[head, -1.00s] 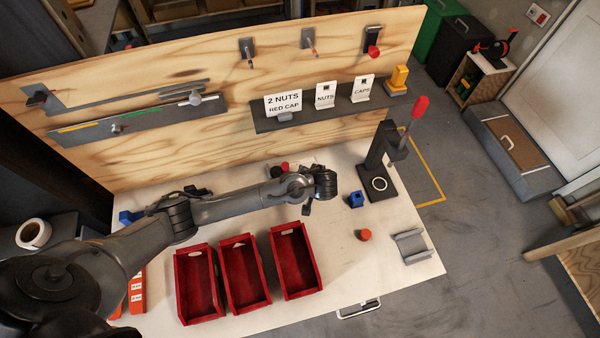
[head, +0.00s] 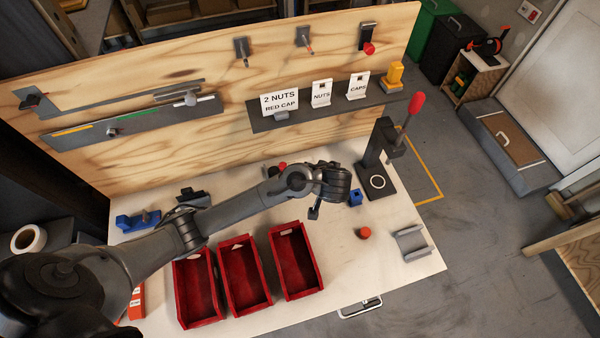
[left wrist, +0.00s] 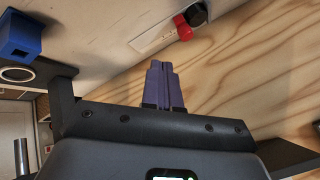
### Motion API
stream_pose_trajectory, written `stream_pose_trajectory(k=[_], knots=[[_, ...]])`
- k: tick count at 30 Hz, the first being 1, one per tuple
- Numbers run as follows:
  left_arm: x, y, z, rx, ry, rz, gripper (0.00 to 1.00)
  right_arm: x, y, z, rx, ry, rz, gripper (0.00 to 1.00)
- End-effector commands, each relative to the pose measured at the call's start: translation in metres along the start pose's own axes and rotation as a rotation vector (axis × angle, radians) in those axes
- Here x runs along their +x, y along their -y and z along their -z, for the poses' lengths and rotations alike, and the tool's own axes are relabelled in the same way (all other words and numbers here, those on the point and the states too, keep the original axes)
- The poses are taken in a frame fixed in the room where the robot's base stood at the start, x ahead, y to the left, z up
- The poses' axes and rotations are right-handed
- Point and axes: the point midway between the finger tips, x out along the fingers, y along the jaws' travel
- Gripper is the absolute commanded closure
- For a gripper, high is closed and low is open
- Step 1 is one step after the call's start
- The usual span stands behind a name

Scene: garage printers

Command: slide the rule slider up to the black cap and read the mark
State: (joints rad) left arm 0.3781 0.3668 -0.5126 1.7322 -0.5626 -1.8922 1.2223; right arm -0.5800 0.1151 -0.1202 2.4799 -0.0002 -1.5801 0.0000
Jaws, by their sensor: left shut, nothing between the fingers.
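My left gripper (head: 313,213) is shut and empty above the table, right of the red bins. Its fingertips (left wrist: 164,85) are together in the left wrist view. A red cap (left wrist: 183,27) and a black cap (left wrist: 197,14) sit side by side at the end of a pale strip (left wrist: 155,30), apart from the fingers. In the head view the red cap (head: 283,165) shows behind my arm, which hides most of the strip. I cannot tell whether that strip is the rule, and no slider is clear on it. My right gripper is not in view.
The plywood board (head: 150,160) stands behind, with grey rails (head: 140,122) and a label shelf (head: 330,110). Three red bins (head: 245,275) stand in front. A black press (head: 378,165), blue block (head: 355,198), orange piece (head: 365,232) and grey cradle (head: 412,243) lie right.

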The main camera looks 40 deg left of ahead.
Motion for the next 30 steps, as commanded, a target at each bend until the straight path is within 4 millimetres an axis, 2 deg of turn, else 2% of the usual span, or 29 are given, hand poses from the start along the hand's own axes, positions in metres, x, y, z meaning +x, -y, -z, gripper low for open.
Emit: stream_pose_trajectory(k=[3, 8, 20, 24, 30], knots=[[0.012, -0.004, -0.007, -0.013, 0.023, -0.015, 1.00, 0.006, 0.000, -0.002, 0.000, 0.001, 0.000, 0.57], [0.031, -0.004, -0.008, -0.009, 0.024, -0.012, 1.00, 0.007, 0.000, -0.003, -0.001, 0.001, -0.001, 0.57], [0.105, -0.005, -0.009, -0.010, 0.022, -0.011, 1.00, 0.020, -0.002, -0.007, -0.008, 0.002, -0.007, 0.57], [0.113, 0.012, -0.009, -0.011, 0.023, -0.012, 1.00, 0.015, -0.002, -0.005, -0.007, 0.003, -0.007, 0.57], [0.121, 0.026, -0.010, -0.012, 0.022, -0.013, 1.00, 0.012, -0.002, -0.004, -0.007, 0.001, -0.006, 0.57]])
